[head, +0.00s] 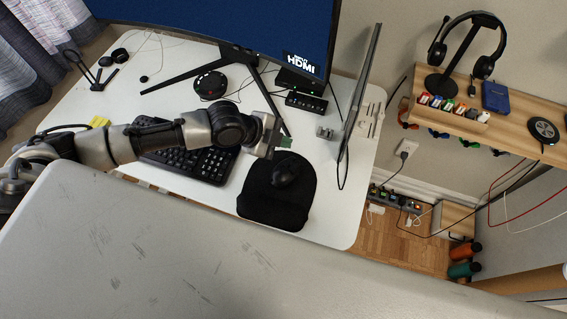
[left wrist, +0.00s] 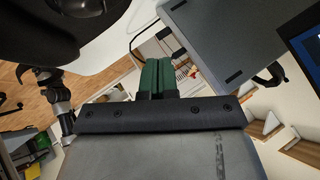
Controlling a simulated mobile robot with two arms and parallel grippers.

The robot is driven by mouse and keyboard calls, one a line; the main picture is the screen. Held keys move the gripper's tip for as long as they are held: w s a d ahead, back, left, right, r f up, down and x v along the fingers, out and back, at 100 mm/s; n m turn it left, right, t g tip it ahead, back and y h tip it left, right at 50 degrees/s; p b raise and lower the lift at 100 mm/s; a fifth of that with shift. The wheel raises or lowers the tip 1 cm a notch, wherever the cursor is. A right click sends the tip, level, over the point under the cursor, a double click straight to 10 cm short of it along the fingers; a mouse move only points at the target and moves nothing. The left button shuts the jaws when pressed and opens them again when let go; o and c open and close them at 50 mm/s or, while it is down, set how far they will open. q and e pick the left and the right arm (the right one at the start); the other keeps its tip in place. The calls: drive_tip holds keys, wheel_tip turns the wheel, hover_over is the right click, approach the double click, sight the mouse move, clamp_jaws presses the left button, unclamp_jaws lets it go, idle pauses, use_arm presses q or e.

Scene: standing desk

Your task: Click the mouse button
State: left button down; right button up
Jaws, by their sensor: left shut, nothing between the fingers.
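The black mouse (head: 286,173) rests on a black mouse pad (head: 276,207) with a wrist rest, near the right end of the white desk. My left gripper (head: 286,142) is just beyond the mouse, on the monitor side, with its green fingertips shut and empty. It looks apart from the mouse, though its exact height is hard to tell. In the left wrist view the green fingers (left wrist: 157,78) are together, and a dark curved shape at upper left looks like the pad and mouse.
A black keyboard (head: 197,162) lies left of the pad, partly behind my left arm. The monitor (head: 230,20), its stand legs and a black hub (head: 306,103) are at the back. An upright panel (head: 361,90) stands at the desk's right side. The desk's front right corner is clear.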

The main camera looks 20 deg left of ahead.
use_arm(q)
drive_tip(key=f+b, duration=0.1)
drive_tip(key=f, duration=0.1)
drive_tip(key=b, duration=0.5)
hover_over(283, 166)
wheel_tip(283, 166, down, 5)
drive_tip(key=shift+f, duration=0.1)
drive_tip(key=shift+f+b, duration=0.65)
drive_tip(key=shift+f, duration=0.1)
idle(1.0)
drive_tip(key=shift+f, duration=0.35)
